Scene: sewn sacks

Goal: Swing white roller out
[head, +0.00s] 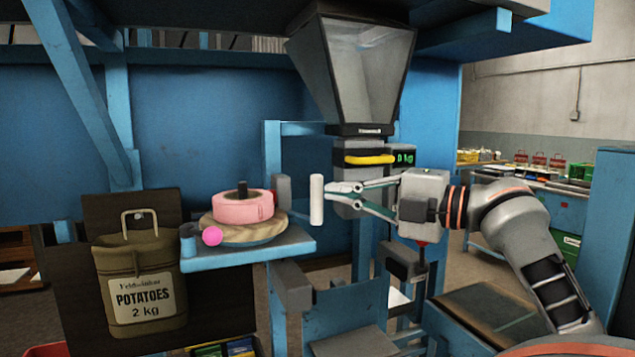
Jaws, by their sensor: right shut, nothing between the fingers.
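The white roller (317,200) is a short upright cylinder near the middle of the head view, in front of the blue frame and below left of the hopper. My right gripper (333,188) reaches in from the right, with its fingers pointing left. Its fingertips are together and empty, right beside the roller's right side. I cannot tell whether they touch it. What the roller is mounted on is not clear. My left gripper is not in view.
The glass-fronted hopper (368,70) hangs above, with a yellow bar (369,160) and a green display (404,159) below it. Left of the roller, a blue shelf (290,246) holds a pink ring (243,207). A potato sack (140,280) hangs at left.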

